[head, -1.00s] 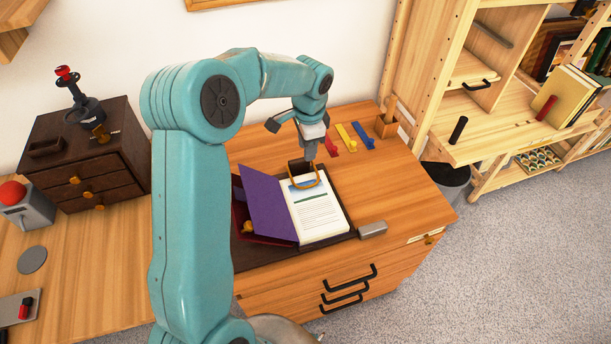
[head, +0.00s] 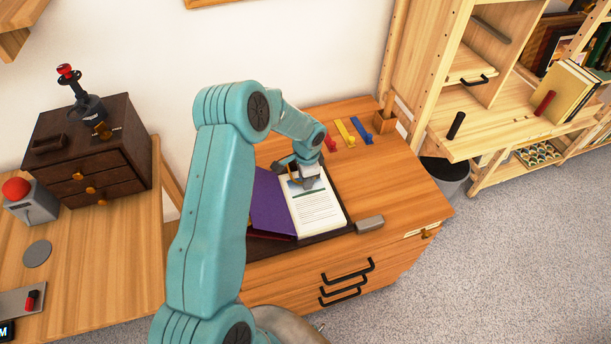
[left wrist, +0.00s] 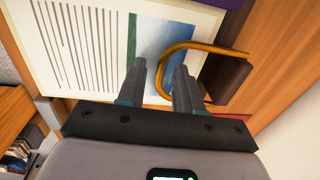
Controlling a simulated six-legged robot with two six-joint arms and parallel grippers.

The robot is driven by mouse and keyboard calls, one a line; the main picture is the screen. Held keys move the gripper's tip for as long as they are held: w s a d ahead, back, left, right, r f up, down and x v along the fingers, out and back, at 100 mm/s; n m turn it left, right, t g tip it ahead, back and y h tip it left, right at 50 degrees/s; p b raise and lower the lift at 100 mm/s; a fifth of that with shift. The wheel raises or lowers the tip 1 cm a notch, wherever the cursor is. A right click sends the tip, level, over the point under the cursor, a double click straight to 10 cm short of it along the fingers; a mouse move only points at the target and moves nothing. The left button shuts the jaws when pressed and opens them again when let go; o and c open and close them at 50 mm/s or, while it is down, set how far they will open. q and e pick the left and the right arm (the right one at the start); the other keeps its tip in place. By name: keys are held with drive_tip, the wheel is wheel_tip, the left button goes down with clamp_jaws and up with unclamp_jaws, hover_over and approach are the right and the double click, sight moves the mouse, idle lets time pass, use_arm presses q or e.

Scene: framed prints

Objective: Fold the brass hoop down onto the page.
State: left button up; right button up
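The brass hoop (left wrist: 210,46) joins a dark block (left wrist: 232,80) at the head of the page (left wrist: 80,45). In the left wrist view it curves over the blue printed band, its far bend showing between my fingers. In the head view my gripper mostly hides it. The white page (head: 315,212) lies beside a purple cover (head: 272,205). My left gripper (head: 303,183) is low over the page's top end. Its fingers, also in the left wrist view (left wrist: 160,75), are apart; I cannot tell whether either touches the hoop. My right gripper is out of view.
Red (head: 330,143), yellow (head: 345,134) and blue (head: 361,130) pieces lie behind the page. A grey block (head: 369,223) sits at its right on the wooden cabinet (head: 400,190). A dark drawer box (head: 85,150) stands left. The cabinet top's right side is clear.

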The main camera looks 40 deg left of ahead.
use_arm(q)
drive_tip(key=shift+a, duration=0.1)
clamp_jaws()
drive_tip(key=shift+f, duration=0.1)
idle(1.2)
